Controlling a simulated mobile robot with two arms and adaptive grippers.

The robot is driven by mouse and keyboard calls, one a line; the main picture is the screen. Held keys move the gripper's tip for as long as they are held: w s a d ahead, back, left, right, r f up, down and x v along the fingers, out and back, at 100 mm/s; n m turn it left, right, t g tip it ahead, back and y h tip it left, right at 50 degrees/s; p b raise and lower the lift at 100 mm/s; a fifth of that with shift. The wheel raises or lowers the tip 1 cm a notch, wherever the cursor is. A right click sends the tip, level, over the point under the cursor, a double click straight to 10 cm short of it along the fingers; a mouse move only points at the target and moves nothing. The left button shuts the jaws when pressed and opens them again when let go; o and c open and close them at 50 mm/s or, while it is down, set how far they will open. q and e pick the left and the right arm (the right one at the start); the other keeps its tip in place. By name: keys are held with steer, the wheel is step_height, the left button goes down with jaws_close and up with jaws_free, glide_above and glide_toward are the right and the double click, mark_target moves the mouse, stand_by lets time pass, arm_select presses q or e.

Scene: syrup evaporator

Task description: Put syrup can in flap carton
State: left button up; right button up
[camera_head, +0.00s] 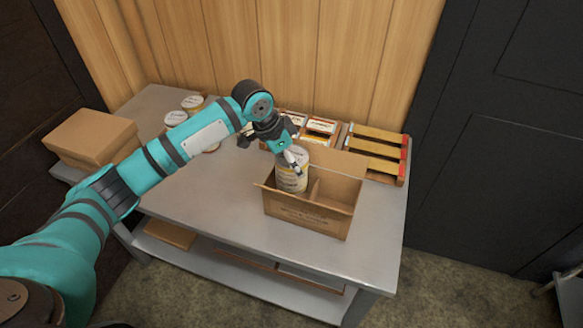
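The syrup can (292,181), pale with a tan label, stands about upright in the left compartment of the open flap carton (308,214). Its upper part rises above the carton's front wall, which hides its base. My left gripper (292,158) is at the can's top, with a finger overlapping the lid and upper side. The can hides part of the gripper's grasp, so I cannot tell whether it is shut on the can. The carton's right compartment (330,192) looks empty. My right gripper is not in view.
More cans (176,118) stand at the back left of the grey table (205,205). A closed brown box (92,138) sits at the left end. Small trays (319,127) and a rack with yellow bars (376,148) stand behind the carton. The table front is clear.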

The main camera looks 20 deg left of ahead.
arm_select(q)
step_height(320, 180, down, 3)
steer(key=shift+p, duration=0.35)
steer(key=shift+f, duration=0.7)
steer(key=o, duration=1.6)
steer(key=shift+s, duration=0.1)
steer(key=shift+o, duration=0.2)
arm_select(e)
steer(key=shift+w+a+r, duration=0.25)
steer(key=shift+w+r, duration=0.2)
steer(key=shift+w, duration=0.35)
arm_select(q)
steer(key=shift+r, duration=0.2)
steer(key=b+v, duration=0.1)
steer(key=v, duration=1.1)
steer(key=shift+r+b, duration=0.35)
steer(key=shift+b, duration=0.05)
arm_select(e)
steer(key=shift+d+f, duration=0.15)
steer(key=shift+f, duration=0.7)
